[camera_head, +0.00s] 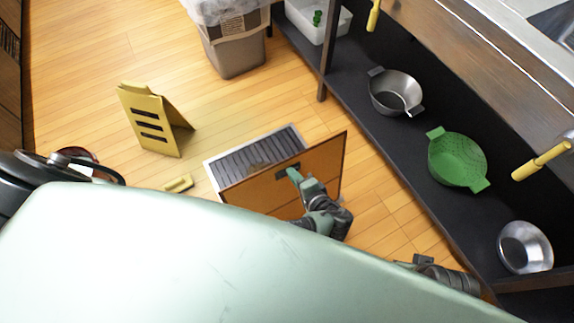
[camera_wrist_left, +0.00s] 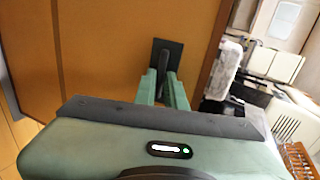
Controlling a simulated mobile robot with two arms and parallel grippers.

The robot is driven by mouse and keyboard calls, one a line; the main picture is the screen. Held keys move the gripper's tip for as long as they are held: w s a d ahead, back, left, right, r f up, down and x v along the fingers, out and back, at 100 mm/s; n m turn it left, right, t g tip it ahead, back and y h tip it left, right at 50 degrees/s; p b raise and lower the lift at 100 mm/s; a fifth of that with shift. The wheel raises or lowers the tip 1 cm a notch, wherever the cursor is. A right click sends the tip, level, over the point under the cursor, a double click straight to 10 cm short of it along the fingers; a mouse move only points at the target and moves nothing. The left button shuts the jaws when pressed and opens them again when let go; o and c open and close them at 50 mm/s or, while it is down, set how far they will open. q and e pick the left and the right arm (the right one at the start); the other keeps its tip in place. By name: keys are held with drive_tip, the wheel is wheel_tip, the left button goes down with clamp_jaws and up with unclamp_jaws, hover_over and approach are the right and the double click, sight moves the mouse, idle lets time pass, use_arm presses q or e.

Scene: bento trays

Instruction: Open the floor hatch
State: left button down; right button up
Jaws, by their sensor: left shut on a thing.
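The floor hatch (camera_head: 321,163) is a brown wooden panel raised on edge, standing steeply up from the floor. Behind it a grey, ribbed recess with a light metal frame (camera_head: 214,173) shows in the floor. My left gripper (camera_head: 293,174) is at the dark handle near the panel's upper edge. In the left wrist view, the green fingers (camera_wrist_left: 162,88) are closed around the dark handle (camera_wrist_left: 166,52) on the panel's face (camera_wrist_left: 110,50). The panel's lower part is partly hidden by my body and left arm. My right gripper's fingers do not show.
A yellow folding floor sign (camera_head: 150,120) stands left of the hatch, with a small yellow block (camera_head: 179,184) nearby. A bin (camera_head: 236,50) stands behind. A dark shelf (camera_head: 410,140) on the right holds a grey pot (camera_head: 393,92), green colander (camera_head: 458,160) and metal bowl (camera_head: 525,247).

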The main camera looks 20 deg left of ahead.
use_arm(q)
drive_tip(key=shift+s+d+f, duration=0.25)
drive_tip(key=shift+s+d, duration=0.4)
drive_tip(key=shift+d, duration=0.05)
drive_tip(key=shift+s+d+f, duration=0.2)
drive_tip(key=shift+s+d, duration=0.4)
drive_tip(key=shift+d, duration=0.05)
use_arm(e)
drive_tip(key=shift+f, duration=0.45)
use_arm(q)
drive_tip(key=c, duration=1.6)
unclamp_jaws()
drive_tip(key=shift+o, duration=0.4)
drive_tip(key=shift+w+f, duration=0.1)
drive_tip(key=shift+f, duration=0.05)
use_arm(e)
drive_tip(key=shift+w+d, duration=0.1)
use_arm(q)
drive_tip(key=shift+w+r, duration=0.1)
drive_tip(key=shift+r, duration=0.1)
drive_tip(key=shift+r, duration=0.1)
